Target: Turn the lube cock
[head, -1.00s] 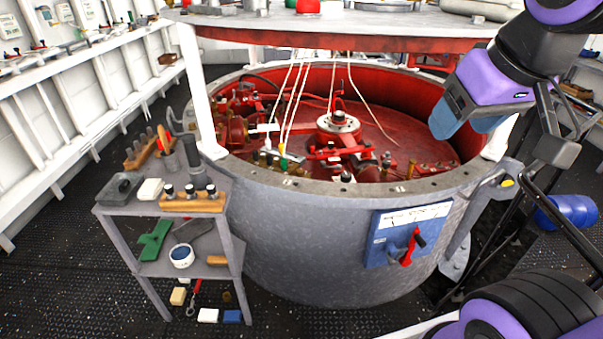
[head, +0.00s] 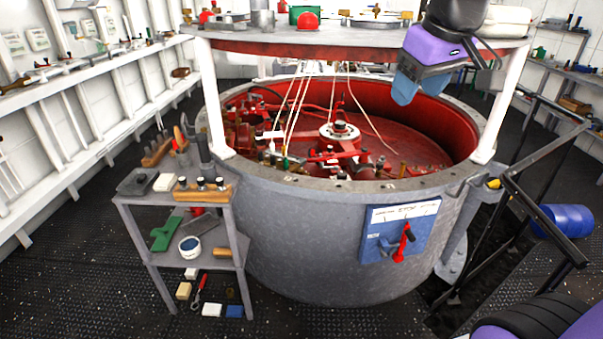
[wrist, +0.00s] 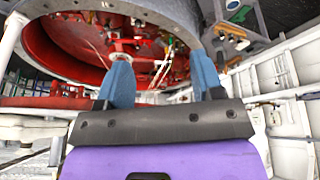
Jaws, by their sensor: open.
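The lube cock looks to be the red lever (head: 403,243) on a blue plate (head: 376,246) with a white marked strip, fixed to the outer wall of the grey drum (head: 300,245). Its lever stands tilted, top end to the right. My gripper (head: 418,92) is at the upper right in the head view, well above the plate and apart from it, near the table top's edge. In the wrist view my gripper (wrist: 161,75) shows two blue fingers spread apart with nothing between them. I cannot make out the cock in the wrist view.
A grey shelf stand (head: 178,198) with tools stands left of the drum. Black railings (head: 535,205) and a blue cylinder (head: 565,220) are at the right. Floor before the drum is clear.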

